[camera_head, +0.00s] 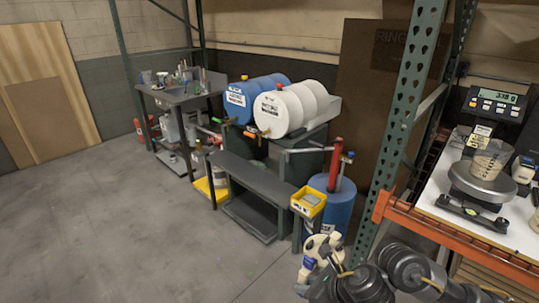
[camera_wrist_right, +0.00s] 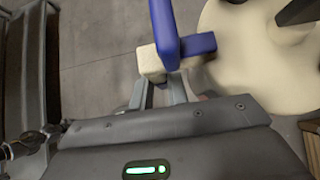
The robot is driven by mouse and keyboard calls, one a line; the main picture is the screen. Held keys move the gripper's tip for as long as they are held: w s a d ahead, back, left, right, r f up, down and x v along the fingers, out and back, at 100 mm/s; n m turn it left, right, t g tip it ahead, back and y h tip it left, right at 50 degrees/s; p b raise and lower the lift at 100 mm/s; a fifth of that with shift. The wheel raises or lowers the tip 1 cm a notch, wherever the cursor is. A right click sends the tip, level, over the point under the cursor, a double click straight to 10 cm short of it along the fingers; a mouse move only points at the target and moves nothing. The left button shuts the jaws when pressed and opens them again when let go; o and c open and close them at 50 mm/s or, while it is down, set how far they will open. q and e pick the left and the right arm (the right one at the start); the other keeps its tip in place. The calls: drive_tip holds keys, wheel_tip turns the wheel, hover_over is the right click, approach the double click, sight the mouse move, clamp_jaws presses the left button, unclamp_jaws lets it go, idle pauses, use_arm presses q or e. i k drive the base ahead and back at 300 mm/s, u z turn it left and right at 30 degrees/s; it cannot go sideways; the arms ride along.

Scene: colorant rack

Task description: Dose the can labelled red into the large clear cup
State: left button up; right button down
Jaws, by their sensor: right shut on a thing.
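My right gripper (camera_wrist_right: 170,88) is shut on a small cream block with a blue bar (camera_wrist_right: 166,38) in the right wrist view. I cannot tell what this held piece belongs to, and no label on it shows. In the head view my right arm reaches in along the bottom, with white parts near its end. The large clear cup (camera_head: 490,160) stands on the round plate of a scale (camera_head: 482,186) on the right-hand shelf. It has markings on its side. I cannot make out a can labelled red. My left gripper is not in view.
A lit display (camera_head: 497,103) is behind the cup. A yellow bin (camera_head: 308,201) and a blue drum (camera_head: 333,207) stand nearby. The left floor is clear.

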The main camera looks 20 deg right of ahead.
sight(491, 155)
drive_tip(key=z, duration=0.75)
drive_tip(key=i, duration=0.7)
drive_tip(key=z, duration=0.75)
